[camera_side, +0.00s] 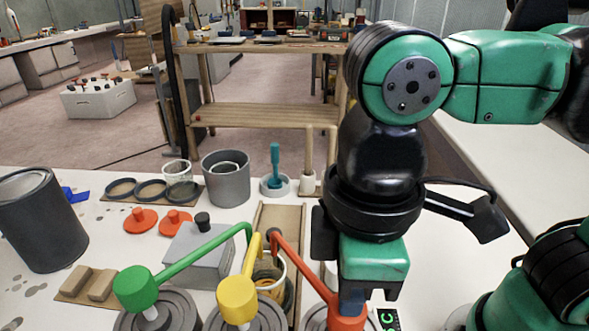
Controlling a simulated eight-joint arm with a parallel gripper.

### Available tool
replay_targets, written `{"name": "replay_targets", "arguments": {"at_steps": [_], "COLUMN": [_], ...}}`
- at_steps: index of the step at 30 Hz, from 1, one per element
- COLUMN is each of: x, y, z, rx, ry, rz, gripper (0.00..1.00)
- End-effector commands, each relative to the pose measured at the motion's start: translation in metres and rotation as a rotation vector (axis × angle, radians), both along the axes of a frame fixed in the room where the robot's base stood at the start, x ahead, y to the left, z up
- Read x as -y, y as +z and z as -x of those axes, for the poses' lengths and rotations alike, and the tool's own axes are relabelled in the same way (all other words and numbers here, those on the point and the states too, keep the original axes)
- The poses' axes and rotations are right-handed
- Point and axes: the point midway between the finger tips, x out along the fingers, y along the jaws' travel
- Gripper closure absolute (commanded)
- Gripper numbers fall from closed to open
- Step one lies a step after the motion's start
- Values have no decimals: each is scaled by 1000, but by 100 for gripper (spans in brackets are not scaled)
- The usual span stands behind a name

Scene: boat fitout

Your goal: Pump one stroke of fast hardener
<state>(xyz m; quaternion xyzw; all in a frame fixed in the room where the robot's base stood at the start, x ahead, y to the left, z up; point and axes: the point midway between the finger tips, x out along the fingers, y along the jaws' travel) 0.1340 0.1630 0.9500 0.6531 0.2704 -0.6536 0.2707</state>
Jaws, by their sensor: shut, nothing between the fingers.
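Three dispensing pumps stand in a row at the front: a green pump (137,287), a yellow pump (238,297) and a red pump (345,322). Their long spouts converge over a cup (272,283) behind them. No readable label shows which pump holds fast hardener. My gripper (352,304) points down with its fingers shut and empty. Its tips are right at the top of the red pump's head, and I cannot tell whether they touch. The red pump's lower part is cut off by the bottom edge of the picture.
A grey box (198,262) with a black knob stands behind the green spout. A dark grey can (40,220) is at left, a grey pot (226,180) further back. Red discs (140,220) lie between. A small green-lit display (389,319) is right of my gripper.

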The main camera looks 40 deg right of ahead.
Motion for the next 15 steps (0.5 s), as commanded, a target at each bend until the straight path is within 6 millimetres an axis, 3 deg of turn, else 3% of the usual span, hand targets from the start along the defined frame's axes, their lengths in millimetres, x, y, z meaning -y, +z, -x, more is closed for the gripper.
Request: {"name": "replay_targets", "arguments": {"at_steps": [15], "x": [0], "y": [-10], "z": [0], "rx": [1], "ry": [0], "rz": [-1], "gripper": [100]}}
